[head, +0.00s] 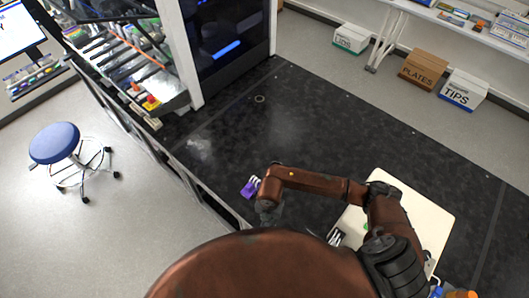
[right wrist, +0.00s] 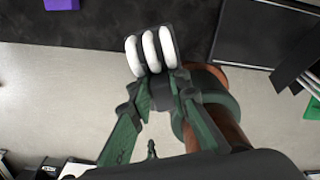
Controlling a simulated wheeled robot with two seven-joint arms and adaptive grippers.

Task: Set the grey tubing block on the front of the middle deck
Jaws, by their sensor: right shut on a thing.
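My right gripper (right wrist: 155,85) is shut on the grey tubing block (right wrist: 155,68) in the right wrist view. Several white tube loops (right wrist: 150,50) lie along the block's far side. In the head view my right gripper (head: 268,210) hangs at the end of the bronze arm, above the dark surface near its left edge; the grey block cannot be made out there. I cannot tell which part is the middle deck. My left gripper is not in view.
A purple block (head: 247,189) with white parts beside it shows just beyond my right gripper; a purple block is also at the right wrist view's top edge (right wrist: 62,4). A cream board (head: 430,212) lies right. The dark surface (head: 340,125) is clear beyond the arm.

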